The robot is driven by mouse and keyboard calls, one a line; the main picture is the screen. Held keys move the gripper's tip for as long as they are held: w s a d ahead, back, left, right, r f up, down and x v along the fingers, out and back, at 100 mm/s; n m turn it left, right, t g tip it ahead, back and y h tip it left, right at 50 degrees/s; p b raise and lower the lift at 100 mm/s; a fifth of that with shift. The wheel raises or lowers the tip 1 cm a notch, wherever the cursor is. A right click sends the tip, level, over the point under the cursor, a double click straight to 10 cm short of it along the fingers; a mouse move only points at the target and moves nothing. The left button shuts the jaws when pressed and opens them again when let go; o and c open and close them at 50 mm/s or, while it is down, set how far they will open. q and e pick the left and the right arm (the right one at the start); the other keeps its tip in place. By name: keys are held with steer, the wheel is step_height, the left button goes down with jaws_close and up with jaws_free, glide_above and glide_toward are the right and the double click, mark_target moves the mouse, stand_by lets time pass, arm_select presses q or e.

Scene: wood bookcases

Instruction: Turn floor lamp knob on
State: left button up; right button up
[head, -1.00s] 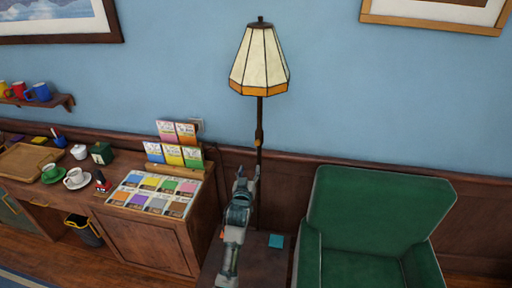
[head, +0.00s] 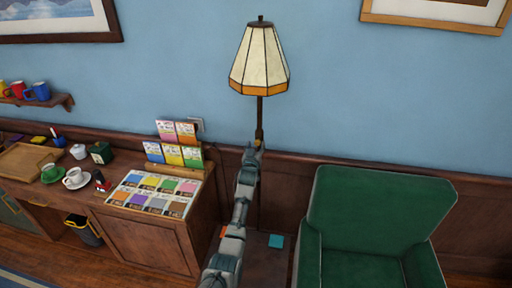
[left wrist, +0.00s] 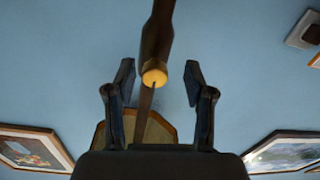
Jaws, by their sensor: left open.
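The floor lamp (head: 259,60) has a cream panelled shade with an orange lower band on a thin dark pole. Its knob (left wrist: 154,74) shows in the left wrist view as a yellow-ended piece on the brown pole (left wrist: 157,35). My left gripper (head: 253,148) is raised in front of the pole, below the shade. In the left wrist view my left gripper (left wrist: 159,80) is open, with one finger on each side of the knob; contact cannot be told. The shade (left wrist: 133,128) is partly hidden behind the gripper there. My right gripper is not in view.
A green armchair (head: 375,215) stands right of the lamp. A wooden desk (head: 150,245) with colour cards and cups stands to the left. A small dark table (head: 265,265) with a teal square lies below my arm. Blue wall is behind the lamp.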

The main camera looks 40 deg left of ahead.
arm_select(q)
steer(key=shift+d+r, duration=0.15)
steer(key=shift+d, duration=0.1)
steer(key=shift+d, duration=0.1)
jaws_close()
